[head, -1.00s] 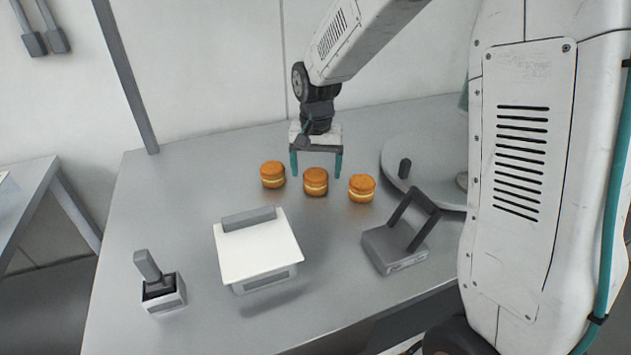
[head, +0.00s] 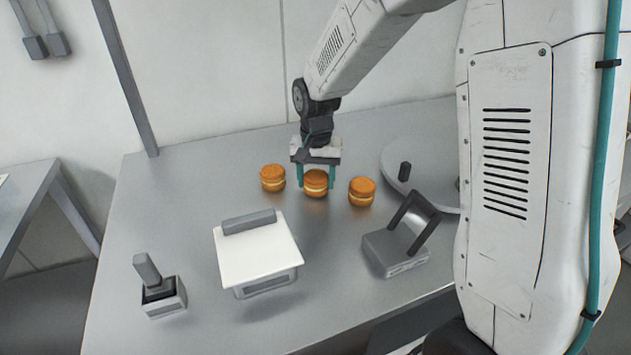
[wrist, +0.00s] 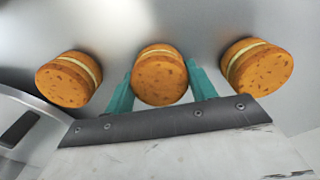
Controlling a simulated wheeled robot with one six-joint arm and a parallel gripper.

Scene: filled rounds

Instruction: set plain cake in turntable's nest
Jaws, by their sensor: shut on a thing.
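Three round orange-brown cakes with a pale filling line stand in a row on the table. My gripper (head: 316,184) is shut on the middle cake (head: 316,178), with one teal finger on each side of it. The held cake also shows between the fingers in the wrist view (wrist: 159,76). The left cake (head: 272,178) and the right cake (head: 361,191) stand apart from the fingers.
A white-topped box (head: 258,252) stands at the front middle. A grey block with a dark angled handle (head: 395,252) is at the front right, and a small lever box (head: 164,297) at the front left. The table's left part is clear.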

